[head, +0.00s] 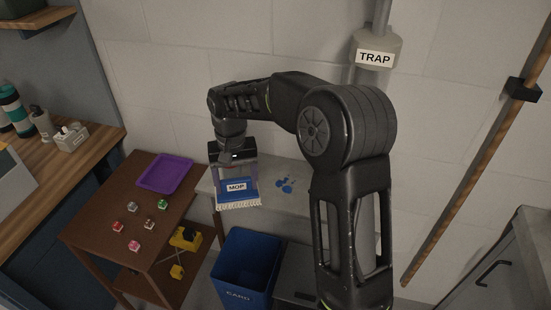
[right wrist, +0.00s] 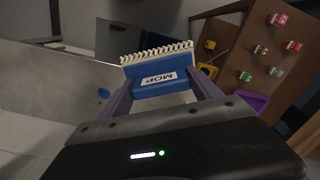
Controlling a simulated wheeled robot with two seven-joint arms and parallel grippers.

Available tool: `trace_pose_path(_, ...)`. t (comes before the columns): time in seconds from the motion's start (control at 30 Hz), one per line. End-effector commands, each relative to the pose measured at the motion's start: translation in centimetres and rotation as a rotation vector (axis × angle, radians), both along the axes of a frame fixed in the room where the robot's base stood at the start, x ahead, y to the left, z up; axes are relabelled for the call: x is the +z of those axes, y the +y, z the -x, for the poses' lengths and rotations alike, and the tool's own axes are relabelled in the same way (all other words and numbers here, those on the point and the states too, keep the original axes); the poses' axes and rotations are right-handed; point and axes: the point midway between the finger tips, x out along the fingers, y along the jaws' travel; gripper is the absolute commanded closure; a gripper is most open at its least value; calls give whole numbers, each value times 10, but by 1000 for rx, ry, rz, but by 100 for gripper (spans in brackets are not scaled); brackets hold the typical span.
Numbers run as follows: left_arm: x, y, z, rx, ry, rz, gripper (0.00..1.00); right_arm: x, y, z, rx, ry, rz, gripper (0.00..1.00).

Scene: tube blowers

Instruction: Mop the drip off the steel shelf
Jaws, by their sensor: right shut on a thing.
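My right gripper (head: 237,178) is shut on a blue mop (head: 236,190) with a MOP label and a pale fringe along its lower edge. In the right wrist view the mop (right wrist: 155,82) sits between the two purple-grey fingers. It is over the left part of the grey steel shelf (head: 315,181); whether the fringe touches the shelf I cannot tell. The drip (head: 286,184), a cluster of blue spots, lies on the shelf to the right of the mop. Part of it shows in the right wrist view (right wrist: 103,93). My left gripper is not in view.
A brown table (head: 105,235) to the left holds a purple tray (head: 165,174) and several small coloured cubes. A blue CARD bin (head: 240,285) stands in front of the shelf. A grey pipe with a TRAP label (head: 375,58) runs down the wall behind my right arm.

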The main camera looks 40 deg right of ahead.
Motion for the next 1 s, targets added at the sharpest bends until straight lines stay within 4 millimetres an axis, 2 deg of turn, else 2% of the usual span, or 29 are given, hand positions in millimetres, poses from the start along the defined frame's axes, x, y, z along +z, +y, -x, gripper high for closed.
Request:
trace_pose_path(0.03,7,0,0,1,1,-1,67,11,-24,5,-98,-2,0,60)
trace_pose_path(0.1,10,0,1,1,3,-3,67,20,-51,13,-229,0,2,60)
trace_pose_path(0.2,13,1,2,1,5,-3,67,30,-81,24,-376,0,8,60)
trace_pose_path(0.3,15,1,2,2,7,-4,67,35,-98,31,-462,0,12,60)
trace_pose_path(0.4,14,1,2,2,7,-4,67,36,-103,33,-491,2,14,60)
trace_pose_path(0.73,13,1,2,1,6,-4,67,34,-102,33,-488,2,14,60)
trace_pose_path(1.0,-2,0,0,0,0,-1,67,14,-99,32,-488,1,14,60)
